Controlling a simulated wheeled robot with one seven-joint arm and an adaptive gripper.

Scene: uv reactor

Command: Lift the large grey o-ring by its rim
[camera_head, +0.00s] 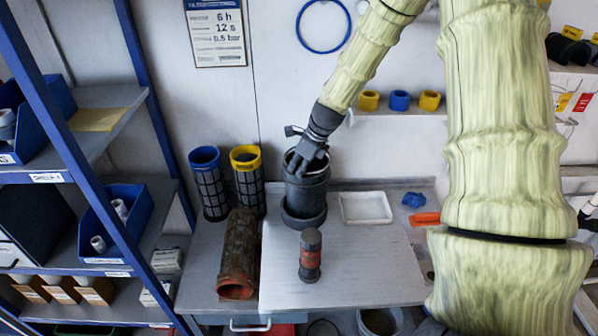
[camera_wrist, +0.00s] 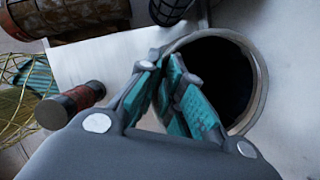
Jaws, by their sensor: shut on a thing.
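A dark grey cylindrical vessel (camera_head: 306,197) stands upright on the worktable, its round mouth open and dark inside. The large grey o-ring (camera_wrist: 262,85) appears as a pale grey ring around that mouth in the wrist view. I cannot make out a clear gap between the ring and the vessel's rim. My gripper (camera_head: 303,168) points down at the top of the vessel. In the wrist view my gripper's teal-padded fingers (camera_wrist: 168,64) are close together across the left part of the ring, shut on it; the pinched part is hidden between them.
A short dark cylinder with a red band (camera_head: 310,256) stands in front of the vessel. A rusty tube (camera_head: 238,252) lies at left, before blue-topped (camera_head: 208,184) and yellow-topped (camera_head: 247,180) mesh cylinders. A white tray (camera_head: 366,208) sits at right. The front-right tabletop is clear.

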